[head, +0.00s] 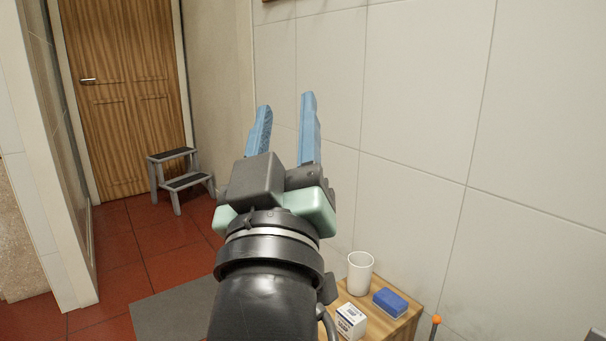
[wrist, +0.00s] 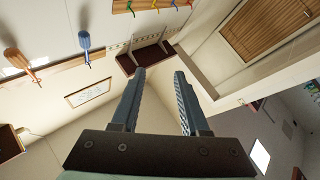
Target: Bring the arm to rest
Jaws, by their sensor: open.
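My gripper (head: 285,105) is raised in front of the tiled wall in the head view, with its blue fingers pointing up. The two fingers stand apart with nothing between them. In the wrist view my gripper (wrist: 158,75) also shows open and empty, and the view beyond it is of the upper room. My dark arm rises from the bottom of the head view and hides part of the floor and wall behind it.
A wooden table (head: 404,327) at lower right holds a white cup (head: 360,273), a blue block (head: 390,302) and a small white box (head: 350,321). A step stool (head: 180,180) stands by the wooden door (head: 130,90). A grey mat (head: 170,312) lies on the red tiled floor (head: 125,250).

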